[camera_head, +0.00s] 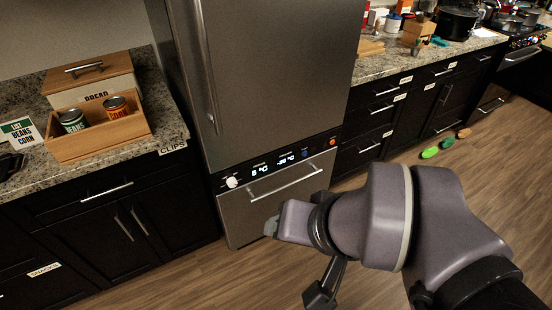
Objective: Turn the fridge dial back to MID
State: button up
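The fridge (275,75) is a tall grey steel unit in the middle of the view. A dark control strip (270,167) crosses its front above the lower drawer. A white round dial (232,182) sits at the strip's left end, beside a lit display (261,171) reading in °C. The dial's pointer and any MID mark are too small to read. My arm reaches in from the lower right. My gripper (270,228) is in front of the lower drawer, below and right of the dial and apart from it. Its fingers are too hidden to show whether they are open.
The drawer's bar handle (285,184) sticks out below the strip. A blue knob (304,153) and an orange knob (332,141) are farther right. A left counter holds a wooden crate (100,145) with cans. Green items (430,153) lie on the floor at right.

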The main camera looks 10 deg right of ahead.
aim_at(231, 182)
jog(key=i+j+u, duration=0.25)
jog(key=u, duration=0.2)
jog(key=i+j+u, duration=0.35)
jog(key=u, duration=0.15)
